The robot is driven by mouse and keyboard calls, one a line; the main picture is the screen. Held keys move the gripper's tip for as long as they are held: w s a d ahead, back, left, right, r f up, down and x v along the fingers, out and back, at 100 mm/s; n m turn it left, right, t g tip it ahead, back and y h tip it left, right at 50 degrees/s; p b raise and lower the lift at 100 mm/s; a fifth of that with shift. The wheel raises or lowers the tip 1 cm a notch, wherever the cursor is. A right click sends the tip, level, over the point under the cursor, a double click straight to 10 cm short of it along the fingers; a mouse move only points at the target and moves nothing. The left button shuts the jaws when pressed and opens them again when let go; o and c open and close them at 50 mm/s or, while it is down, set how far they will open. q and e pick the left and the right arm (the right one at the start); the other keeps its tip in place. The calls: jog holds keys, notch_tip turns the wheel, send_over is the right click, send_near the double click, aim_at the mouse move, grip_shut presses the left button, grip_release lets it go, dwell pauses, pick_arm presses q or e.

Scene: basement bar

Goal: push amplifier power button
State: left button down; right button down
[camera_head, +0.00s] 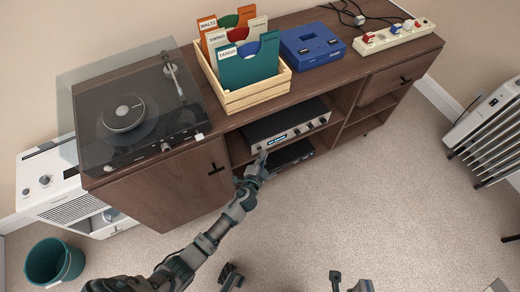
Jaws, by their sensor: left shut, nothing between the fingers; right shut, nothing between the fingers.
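The amplifier (286,122) is a silver-fronted unit with a lit blue display and several knobs, on the open shelf of the wooden cabinet. My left gripper (261,158) is shut and empty, with its tip at or very near the lower left of the amplifier's front. I cannot tell whether it touches. The power button is too small to make out, and the gripper may hide it. My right gripper (350,284) shows only as dark parts at the bottom edge, shut and far from the amplifier.
The cabinet (172,187) carries a turntable (125,115), a wooden record crate (259,94), a blue console (312,44) and a power strip (394,36). Another dark device (291,154) sits below the amplifier. A teal bin (54,262) stands at lower left. Carpet in front is mostly clear.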

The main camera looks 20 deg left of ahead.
pick_arm(q)
jog(key=shift+d, duration=0.1)
jog(key=s+d, duration=0.3)
jog(key=d, duration=0.1)
jog(key=shift+s+d, duration=0.3)
jog(key=shift+s, duration=0.05)
dwell(0.4)
